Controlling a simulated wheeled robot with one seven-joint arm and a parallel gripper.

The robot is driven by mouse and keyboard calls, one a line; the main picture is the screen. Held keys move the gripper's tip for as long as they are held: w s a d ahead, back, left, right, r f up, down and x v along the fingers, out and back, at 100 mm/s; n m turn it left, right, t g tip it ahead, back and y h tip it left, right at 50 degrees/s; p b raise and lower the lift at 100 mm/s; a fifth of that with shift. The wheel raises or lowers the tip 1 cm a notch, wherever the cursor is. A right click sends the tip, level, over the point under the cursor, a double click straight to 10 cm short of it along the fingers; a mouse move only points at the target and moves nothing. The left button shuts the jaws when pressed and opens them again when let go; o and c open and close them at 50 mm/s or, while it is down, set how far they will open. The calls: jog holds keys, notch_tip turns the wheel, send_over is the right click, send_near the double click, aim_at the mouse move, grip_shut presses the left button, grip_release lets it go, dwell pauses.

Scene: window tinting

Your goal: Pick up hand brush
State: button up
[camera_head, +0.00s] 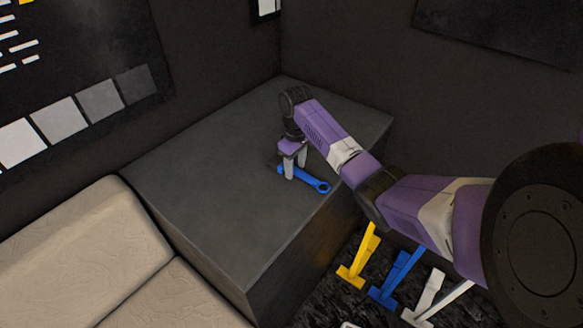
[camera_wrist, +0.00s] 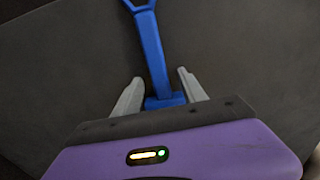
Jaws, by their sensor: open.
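A blue hand brush (camera_head: 309,180) lies on top of a dark grey cabinet (camera_head: 205,205). It has a ring at the end of its handle and a wider block at the other end. My gripper (camera_head: 295,168) points down at the brush, close to its block end. In the wrist view the blue hand brush (camera_wrist: 152,50) runs up from between the two grey fingers of my gripper (camera_wrist: 157,88). The fingers are apart, one on each side of the brush near its block end. Part of the block end is hidden by my gripper.
A beige cushioned seat (camera_head: 85,255) stands left of the cabinet. Yellow (camera_head: 360,255), blue (camera_head: 396,280) and white (camera_head: 428,295) tools stand low at the right, below my arm. Dark walls close off the cabinet's back. The cabinet top around the brush is clear.

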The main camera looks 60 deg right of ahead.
grip_shut()
jog(key=shift+r, duration=0.1)
dwell(0.4)
